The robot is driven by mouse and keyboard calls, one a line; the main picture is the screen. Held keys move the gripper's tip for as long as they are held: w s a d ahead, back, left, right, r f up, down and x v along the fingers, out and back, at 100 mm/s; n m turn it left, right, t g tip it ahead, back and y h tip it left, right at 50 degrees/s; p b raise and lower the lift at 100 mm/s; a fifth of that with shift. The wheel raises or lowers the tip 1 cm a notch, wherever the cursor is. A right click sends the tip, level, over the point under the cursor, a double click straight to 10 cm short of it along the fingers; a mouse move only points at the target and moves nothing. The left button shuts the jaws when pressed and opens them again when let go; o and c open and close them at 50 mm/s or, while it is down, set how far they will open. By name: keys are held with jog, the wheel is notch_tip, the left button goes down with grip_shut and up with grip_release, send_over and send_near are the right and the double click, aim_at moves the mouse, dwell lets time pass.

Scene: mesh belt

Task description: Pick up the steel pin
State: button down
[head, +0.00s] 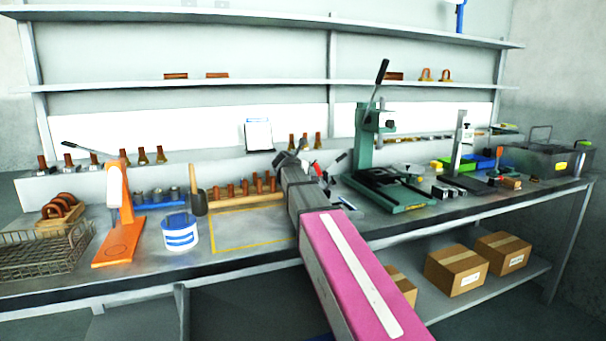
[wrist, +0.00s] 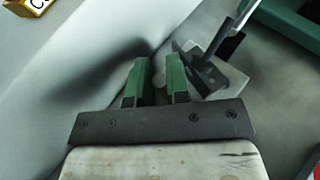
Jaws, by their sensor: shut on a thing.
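In the wrist view my gripper (wrist: 158,78) shows two green fingers set a narrow gap apart. A small pale grey rounded thing, which I take as the steel pin (wrist: 159,82), shows between them. Most of it is hidden by the fingers, so its length and tilt cannot be told. In the head view my gripper (head: 290,160) is at the far end of my arm, over the back of the bench, left of the green press. The pin cannot be made out there.
The green press (head: 395,190) stands on the bench right of my gripper. Dark tools with a red part (head: 317,169) lie close by. A wooden rack of copper pieces (head: 245,196), a white tub (head: 180,235) and an orange stand (head: 120,246) are to the left. The yellow-outlined area (head: 250,229) is clear.

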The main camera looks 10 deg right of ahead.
jog(key=shift+r, duration=0.8)
notch_tip(320, 180, up, 2)
jog(key=shift+r, duration=0.1)
jog(key=s+a+r, duration=0.6)
jog(key=a+r, duration=0.1)
jog(key=a, duration=0.2)
jog(key=shift+s+a, duration=0.25)
jog(key=shift+a, duration=0.1)
